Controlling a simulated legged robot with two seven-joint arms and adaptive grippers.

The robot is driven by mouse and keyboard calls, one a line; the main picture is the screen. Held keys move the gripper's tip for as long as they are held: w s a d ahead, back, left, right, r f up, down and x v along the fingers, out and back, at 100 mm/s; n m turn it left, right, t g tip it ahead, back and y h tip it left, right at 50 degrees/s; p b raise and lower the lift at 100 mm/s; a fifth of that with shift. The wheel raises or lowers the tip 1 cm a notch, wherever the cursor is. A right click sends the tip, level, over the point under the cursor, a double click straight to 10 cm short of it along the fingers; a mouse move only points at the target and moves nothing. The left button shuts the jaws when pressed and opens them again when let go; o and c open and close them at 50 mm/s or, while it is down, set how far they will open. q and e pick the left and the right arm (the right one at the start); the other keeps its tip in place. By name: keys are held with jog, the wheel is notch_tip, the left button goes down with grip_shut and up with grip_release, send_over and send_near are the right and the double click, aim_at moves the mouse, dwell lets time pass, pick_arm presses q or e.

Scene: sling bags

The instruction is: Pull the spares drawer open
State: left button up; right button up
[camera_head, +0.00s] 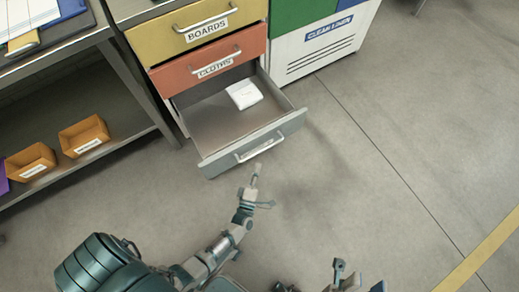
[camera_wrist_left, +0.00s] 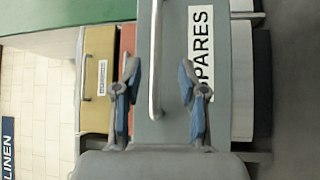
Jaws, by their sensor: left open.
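The grey spares drawer (camera_head: 255,148) is the lowest drawer of the cabinet and stands pulled well out, its inside showing. A folded white item (camera_head: 244,94) lies inside it. Its bar handle (camera_head: 260,149) is on the front; in the left wrist view the handle (camera_wrist_left: 155,60) runs between my fingers in the picture, beside the SPARES label (camera_wrist_left: 201,48). My left gripper (camera_head: 262,188) is open and empty, a little in front of the handle and apart from it. My right gripper (camera_head: 359,275) is at the bottom edge, partly cut off, with its fingers apart.
Above are the shut orange CLOTHS drawer (camera_head: 208,69) and the yellow BOARDS drawer (camera_head: 198,25). A white CLEAN LINEN bin (camera_head: 315,55) stands to the right. A shelf with orange trays (camera_head: 84,136) is at the left. The floor (camera_head: 370,170) in front and to the right is clear.

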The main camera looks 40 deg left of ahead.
pick_arm(q)
jog(key=v, duration=0.4)
jog(key=shift+s+d, duration=0.15)
jog(key=shift+d, duration=0.05)
dwell(0.3)
